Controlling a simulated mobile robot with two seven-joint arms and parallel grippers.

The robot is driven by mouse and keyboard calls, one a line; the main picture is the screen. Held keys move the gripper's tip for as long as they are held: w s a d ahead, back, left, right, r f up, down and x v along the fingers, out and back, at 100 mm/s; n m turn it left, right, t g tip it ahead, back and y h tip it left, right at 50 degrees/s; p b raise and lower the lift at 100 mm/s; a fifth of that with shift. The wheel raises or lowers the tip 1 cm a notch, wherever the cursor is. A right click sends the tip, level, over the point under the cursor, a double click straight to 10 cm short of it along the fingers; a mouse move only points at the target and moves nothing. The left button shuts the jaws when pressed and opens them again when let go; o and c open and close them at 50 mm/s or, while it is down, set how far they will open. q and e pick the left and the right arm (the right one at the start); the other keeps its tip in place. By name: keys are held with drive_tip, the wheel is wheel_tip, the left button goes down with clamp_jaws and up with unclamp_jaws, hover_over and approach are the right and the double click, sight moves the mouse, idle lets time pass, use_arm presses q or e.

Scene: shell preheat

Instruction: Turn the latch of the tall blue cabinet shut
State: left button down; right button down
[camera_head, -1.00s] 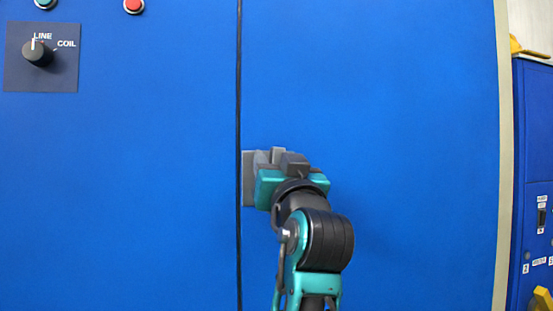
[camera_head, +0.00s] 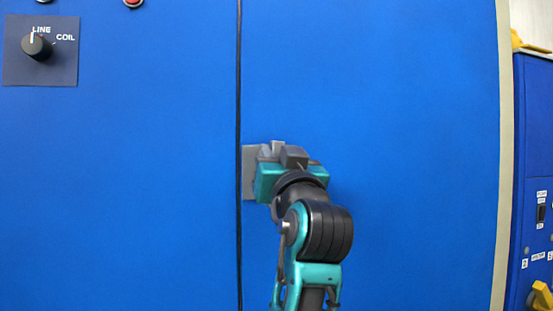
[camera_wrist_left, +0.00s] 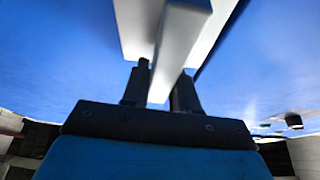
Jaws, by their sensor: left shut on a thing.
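The tall blue cabinet (camera_head: 400,90) fills most of the head view, with a dark vertical seam between its two door panels. The grey latch plate (camera_head: 249,172) sits just right of that seam and is partly hidden by my left gripper (camera_head: 270,155). In the left wrist view, my left gripper (camera_wrist_left: 160,90) has its two dark fingers on either side of the light grey latch handle (camera_wrist_left: 181,45), shut on it. The handle's exact angle is hard to tell in the head view. My right gripper is not in view.
A selector knob marked LINE and COIL (camera_head: 37,45) is at the upper left of the cabinet, with a red button (camera_head: 133,2) at the top edge. Another blue panel with switches and a yellow part (camera_head: 540,298) stands at the right edge.

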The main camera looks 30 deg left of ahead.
use_arm(q)
drive_tip(key=shift+s+f+n+g+y+b, duration=0.15)
drive_tip(key=shift+n+g+y+b, duration=0.15)
drive_tip(key=shift+n+b, duration=0.35)
drive_tip(key=c, duration=1)
unclamp_jaws()
drive_tip(key=shift+a, duration=0.1)
drive_tip(key=shift+o, duration=0.2)
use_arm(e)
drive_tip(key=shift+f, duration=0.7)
use_arm(q)
drive_tip(key=shift+s+d, duration=0.1)
drive_tip(key=shift+d, duration=0.15)
drive_tip(key=b+v, duration=0.2)
drive_tip(key=v, duration=1)
drive_tip(key=shift+b, duration=0.35)
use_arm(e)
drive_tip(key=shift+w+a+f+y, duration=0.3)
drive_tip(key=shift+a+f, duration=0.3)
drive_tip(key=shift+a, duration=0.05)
